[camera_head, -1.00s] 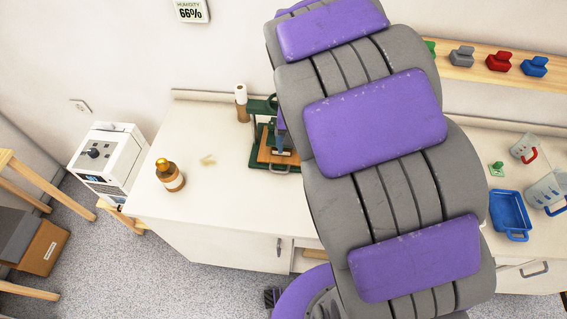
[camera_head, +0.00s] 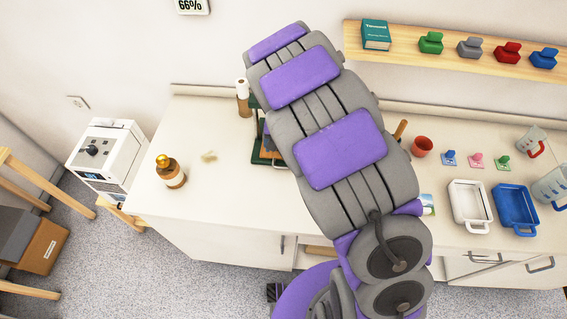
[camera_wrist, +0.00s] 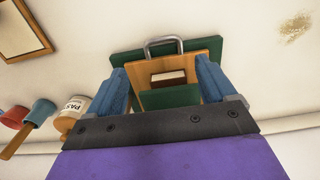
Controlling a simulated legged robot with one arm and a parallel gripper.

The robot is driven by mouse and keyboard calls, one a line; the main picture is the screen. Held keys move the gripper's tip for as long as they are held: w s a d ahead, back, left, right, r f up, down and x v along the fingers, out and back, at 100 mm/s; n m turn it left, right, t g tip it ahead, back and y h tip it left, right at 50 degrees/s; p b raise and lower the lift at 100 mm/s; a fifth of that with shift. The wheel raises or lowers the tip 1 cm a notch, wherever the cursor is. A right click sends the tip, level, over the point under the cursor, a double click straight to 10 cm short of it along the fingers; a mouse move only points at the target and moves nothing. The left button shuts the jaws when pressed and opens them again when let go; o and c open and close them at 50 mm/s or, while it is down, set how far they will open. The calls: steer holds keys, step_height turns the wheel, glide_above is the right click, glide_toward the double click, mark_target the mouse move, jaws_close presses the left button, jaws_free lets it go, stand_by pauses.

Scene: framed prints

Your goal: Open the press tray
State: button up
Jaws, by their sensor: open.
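In the wrist view the press is seen close up, with a green base (camera_wrist: 125,58) and a wooden press tray (camera_wrist: 190,60). The tray has a grey metal handle (camera_wrist: 163,41) at its edge. A small brown block with a pale side (camera_wrist: 168,78) shows above the wood, near a green press part (camera_wrist: 170,98). My gripper (camera_wrist: 161,68) is open, its blue fingers apart on both sides of the wooden tray in the picture; no contact is visible. In the head view my arm hides the gripper and most of the press; a green edge (camera_head: 258,157) shows.
An amber bottle (camera_head: 170,174) stands left on the white counter (camera_head: 215,205). A white tray (camera_head: 470,207), a blue tray (camera_head: 516,210), small stamps and a red cup (camera_head: 422,146) are at right. A paste jar (camera_wrist: 76,112) shows in the wrist view. A wall shelf (camera_head: 445,62) holds several coloured blocks.

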mark_target(282, 166)
step_height(282, 166, down, 9)
steer(key=shift+a+r+b, duration=0.15)
steer(key=shift+b, duration=0.55)
steer(key=shift+f, duration=0.35)
